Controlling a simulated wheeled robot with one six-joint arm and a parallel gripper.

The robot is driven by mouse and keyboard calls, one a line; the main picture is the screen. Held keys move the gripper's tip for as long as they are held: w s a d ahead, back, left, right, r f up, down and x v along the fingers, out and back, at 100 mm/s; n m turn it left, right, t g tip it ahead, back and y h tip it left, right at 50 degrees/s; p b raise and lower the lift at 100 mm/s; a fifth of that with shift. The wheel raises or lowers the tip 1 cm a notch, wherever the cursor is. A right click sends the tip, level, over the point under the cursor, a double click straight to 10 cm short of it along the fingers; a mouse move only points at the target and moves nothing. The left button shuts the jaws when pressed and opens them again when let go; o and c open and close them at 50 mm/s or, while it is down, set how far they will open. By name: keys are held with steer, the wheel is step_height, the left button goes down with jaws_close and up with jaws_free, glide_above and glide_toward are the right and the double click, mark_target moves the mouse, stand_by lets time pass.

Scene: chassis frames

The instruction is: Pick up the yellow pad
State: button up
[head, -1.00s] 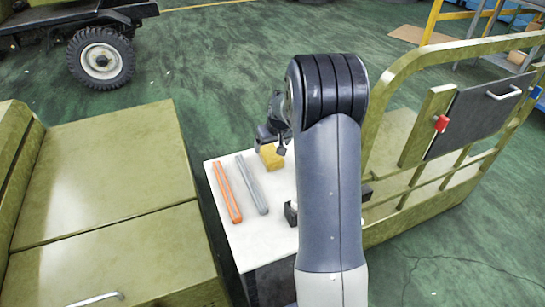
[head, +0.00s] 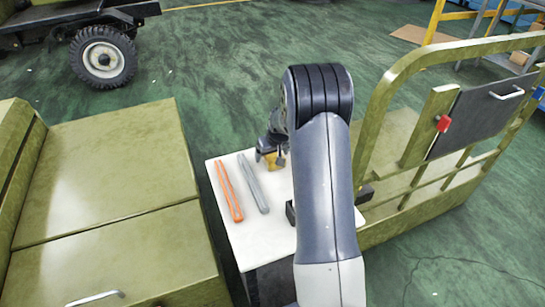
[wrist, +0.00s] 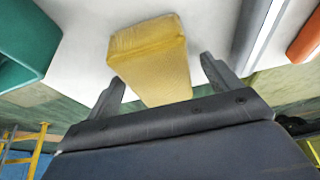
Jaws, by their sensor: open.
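The yellow pad (wrist: 152,62) is a block with a slightly rough surface, lying on the white tabletop (head: 242,232). In the wrist view it sits between the two fingers of my gripper (wrist: 163,82), with gaps visible on both sides near the fingertips. In the head view the pad (head: 271,161) is partly hidden behind my gripper (head: 271,155), which is over it at the far part of the table. My gripper is open and not closed on the pad.
An orange bar (head: 228,190) and a grey bar (head: 253,184) lie left of the pad. A green object (wrist: 22,50) shows at the wrist view's left. A dark item (head: 290,213) is partly behind my arm. Olive panels flank the table; a railing (head: 400,80) stands right.

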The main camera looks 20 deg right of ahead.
steer(key=shift+f+b, duration=0.25)
steer(key=shift+b, duration=0.05)
steer(key=shift+c, duration=0.4)
steer(key=c, duration=1)
steer(key=shift+r, duration=0.15)
steer(key=shift+r+p, duration=0.2)
steer(key=shift+p, duration=0.25)
step_height(320, 180, up, 10)
steer(key=shift+f, duration=0.1)
